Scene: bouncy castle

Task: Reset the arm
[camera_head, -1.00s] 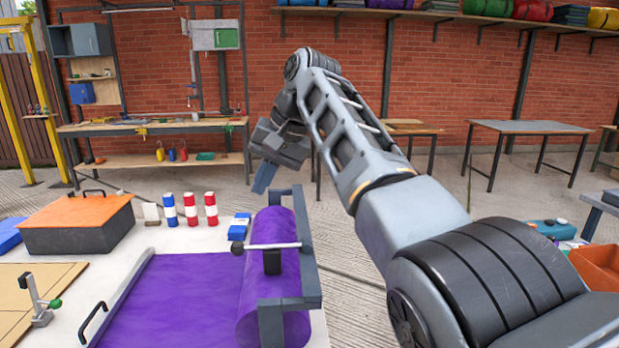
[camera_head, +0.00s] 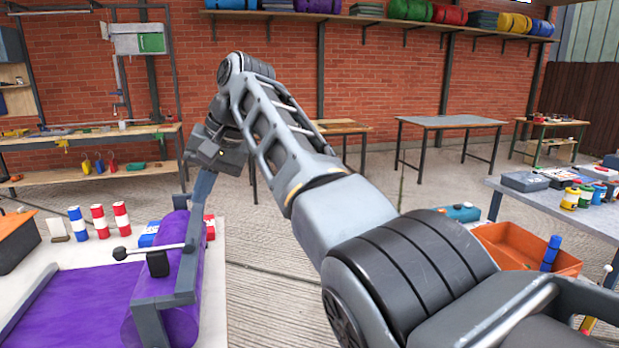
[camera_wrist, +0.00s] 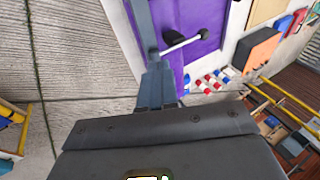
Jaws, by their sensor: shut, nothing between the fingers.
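My arm reaches up and forward in the head view, bends at the elbow, and hangs down at its far end. My gripper (camera_head: 201,190) points down at the far right end of the white table, beside or behind the frame of the purple roll as seen from the head. In the wrist view my gripper (camera_wrist: 158,82) is shut with nothing in it. The purple roll (camera_head: 184,272) with its grey frame and crank handle lies on the table; the purple sheet (camera_wrist: 196,24) also shows in the wrist view. I cannot tell whether the fingers touch the frame.
Red-and-white and blue-and-white cans (camera_head: 98,221) stand on the white table (camera_head: 70,255). An orange bin (camera_head: 527,250) and a grey table with paint jars (camera_head: 560,205) are at right. Workbenches (camera_head: 450,122) line the brick wall. Concrete floor (camera_head: 270,270) is open between.

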